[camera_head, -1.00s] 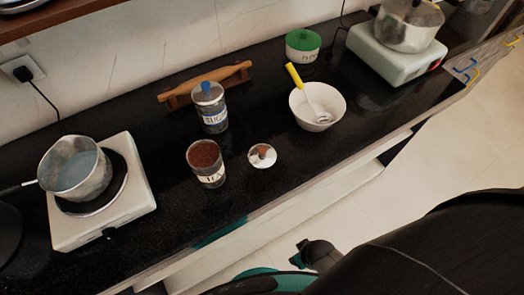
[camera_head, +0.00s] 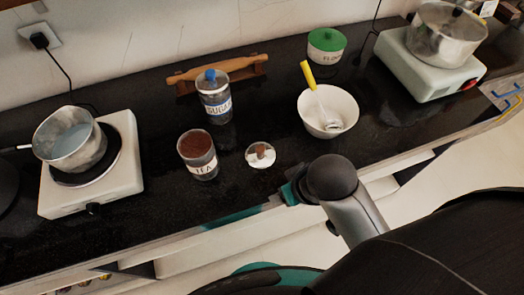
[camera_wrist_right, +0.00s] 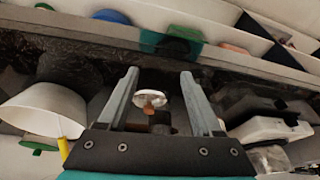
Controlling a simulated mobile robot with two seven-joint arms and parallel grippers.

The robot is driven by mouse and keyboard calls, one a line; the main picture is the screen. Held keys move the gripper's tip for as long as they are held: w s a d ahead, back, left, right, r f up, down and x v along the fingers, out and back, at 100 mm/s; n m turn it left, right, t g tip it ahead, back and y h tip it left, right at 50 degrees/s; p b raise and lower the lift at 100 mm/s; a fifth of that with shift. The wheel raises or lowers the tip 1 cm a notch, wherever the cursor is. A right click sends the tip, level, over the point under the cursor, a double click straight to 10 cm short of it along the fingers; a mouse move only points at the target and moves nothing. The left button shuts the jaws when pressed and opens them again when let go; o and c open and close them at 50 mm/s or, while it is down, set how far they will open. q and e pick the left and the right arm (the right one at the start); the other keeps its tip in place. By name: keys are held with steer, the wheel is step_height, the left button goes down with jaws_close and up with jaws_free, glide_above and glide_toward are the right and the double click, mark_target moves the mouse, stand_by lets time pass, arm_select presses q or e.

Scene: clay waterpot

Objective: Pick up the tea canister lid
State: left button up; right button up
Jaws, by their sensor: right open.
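The tea canister lid (camera_head: 260,155) is a shiny round disc with a brown knob, lying on the black counter. The open tea canister (camera_head: 198,160), filled with brown tea, stands just left of it. My right gripper (camera_wrist_right: 160,73) is open and empty; in the right wrist view the lid (camera_wrist_right: 146,98) shows between its two fingers, apart from them. In the head view my right arm is at the counter's front edge, right of and nearer than the lid, with its fingers largely hidden. My left gripper is not in view.
A sugar canister (camera_head: 214,97) stands behind the tea canister. A white bowl (camera_head: 345,105) with a yellow-handled whisk stands right of the lid. A stove with a pot (camera_head: 70,140) is at left, another pot (camera_head: 447,35) at right. Bare counter lies around the lid.

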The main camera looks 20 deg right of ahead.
steer(key=w+a+r+n+y, duration=0.2)
steer(key=w+a+r, duration=0.45)
steer(key=w, duration=0.25)
steer(key=w+d+r+m+g+h, duration=0.1)
steer(key=w+d+r+g+h, duration=0.15)
steer(key=w+d+r, duration=0.2)
steer(key=b, duration=0.3)
glide_above(261, 149)
step_height(261, 149, down, 10)
steer(key=shift+a+r, duration=0.1)
steer(key=shift+r, duration=0.15)
step_height(261, 149, down, 5)
steer(key=shift+f+b, duration=0.1)
steer(key=shift+b, duration=0.8)
jaws_close()
